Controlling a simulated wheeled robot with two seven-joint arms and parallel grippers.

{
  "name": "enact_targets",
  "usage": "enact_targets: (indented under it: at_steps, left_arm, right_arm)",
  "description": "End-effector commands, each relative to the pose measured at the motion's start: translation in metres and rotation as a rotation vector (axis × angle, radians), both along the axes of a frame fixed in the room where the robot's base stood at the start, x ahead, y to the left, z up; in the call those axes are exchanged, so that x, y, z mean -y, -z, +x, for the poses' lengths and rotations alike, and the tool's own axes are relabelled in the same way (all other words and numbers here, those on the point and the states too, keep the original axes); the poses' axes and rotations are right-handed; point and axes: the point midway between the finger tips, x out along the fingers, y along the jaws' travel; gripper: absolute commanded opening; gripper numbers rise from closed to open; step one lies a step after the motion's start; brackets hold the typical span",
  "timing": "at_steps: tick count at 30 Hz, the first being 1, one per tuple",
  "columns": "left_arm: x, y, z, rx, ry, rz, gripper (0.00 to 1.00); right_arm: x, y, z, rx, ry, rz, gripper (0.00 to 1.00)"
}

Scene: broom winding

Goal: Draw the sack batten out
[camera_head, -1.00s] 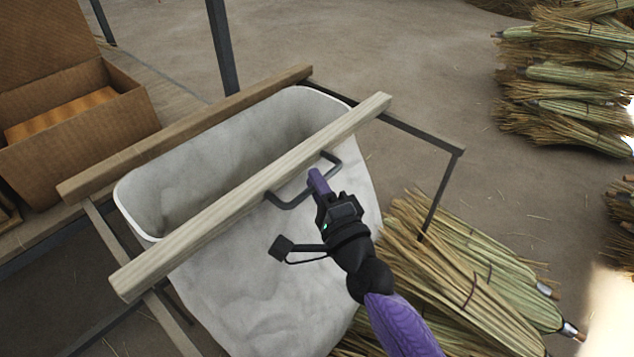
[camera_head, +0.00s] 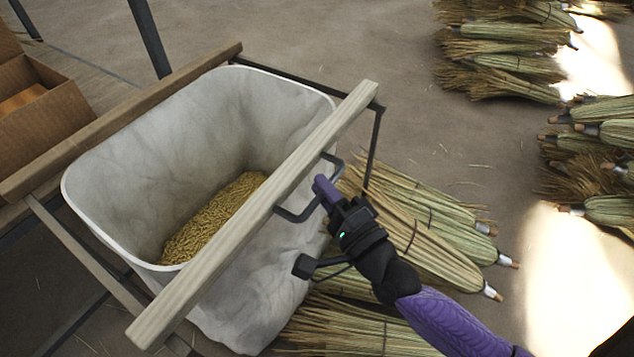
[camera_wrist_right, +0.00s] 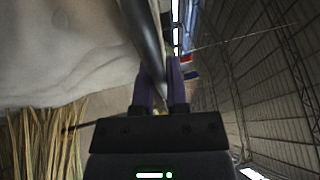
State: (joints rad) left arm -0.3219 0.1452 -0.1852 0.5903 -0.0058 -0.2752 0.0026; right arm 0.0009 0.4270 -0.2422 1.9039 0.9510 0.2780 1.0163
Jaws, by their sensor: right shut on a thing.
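The sack batten (camera_head: 262,208) is a pale wooden bar lying slantwise along the near side of the white sack (camera_head: 200,130). A dark metal handle (camera_head: 297,215) sticks out from its near side. My right gripper (camera_head: 322,188) is shut on the handle's outer bar, which also shows between the fingers in the right wrist view (camera_wrist_right: 160,85). The sack hangs wide open, with yellow-brown grain (camera_head: 215,215) at its bottom. My left gripper is not in view.
A second wooden bar (camera_head: 120,118) runs along the sack's far side on a dark metal frame (camera_head: 372,150). A cardboard box (camera_head: 45,110) stands at the left. Broom bundles (camera_head: 430,225) lie on the floor at the right and below, with more piled (camera_head: 510,50) at the back right.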

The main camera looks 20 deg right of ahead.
Motion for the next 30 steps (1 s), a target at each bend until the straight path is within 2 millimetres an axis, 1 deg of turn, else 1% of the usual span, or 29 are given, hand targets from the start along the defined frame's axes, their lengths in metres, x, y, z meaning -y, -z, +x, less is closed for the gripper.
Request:
enact_targets:
  at_steps: [9,10,11,12,15,22,24,26,30]
  left_arm:
    - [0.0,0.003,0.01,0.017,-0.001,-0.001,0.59]
    - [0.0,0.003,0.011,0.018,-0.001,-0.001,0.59]
    - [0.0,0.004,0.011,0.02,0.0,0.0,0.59]
    - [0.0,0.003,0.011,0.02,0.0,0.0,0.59]
    - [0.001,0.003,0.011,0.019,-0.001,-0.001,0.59]
    - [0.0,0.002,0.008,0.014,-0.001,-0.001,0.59]
    - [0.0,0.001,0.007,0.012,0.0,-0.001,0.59]
    - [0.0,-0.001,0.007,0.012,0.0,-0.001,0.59]
    - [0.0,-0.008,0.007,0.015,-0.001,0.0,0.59]
  right_arm:
    - [0.0,0.001,-0.001,-0.003,0.0,-0.001,0.0]
    - [0.0,0.001,-0.001,-0.003,0.0,-0.001,0.19]
    - [0.0,0.001,-0.001,-0.003,0.0,-0.001,0.26]
    - [0.0,0.001,-0.001,-0.003,0.0,-0.001,0.34]
    - [0.0,0.001,-0.001,-0.002,0.0,0.0,0.53]
    - [0.0,0.0,0.0,-0.001,0.0,0.0,0.53]
    - [0.001,0.001,-0.003,-0.002,0.0,-0.002,0.53]
    - [0.002,0.002,-0.01,-0.002,0.0,-0.004,0.53]
    - [0.008,0.006,-0.041,-0.005,-0.002,-0.004,0.53]
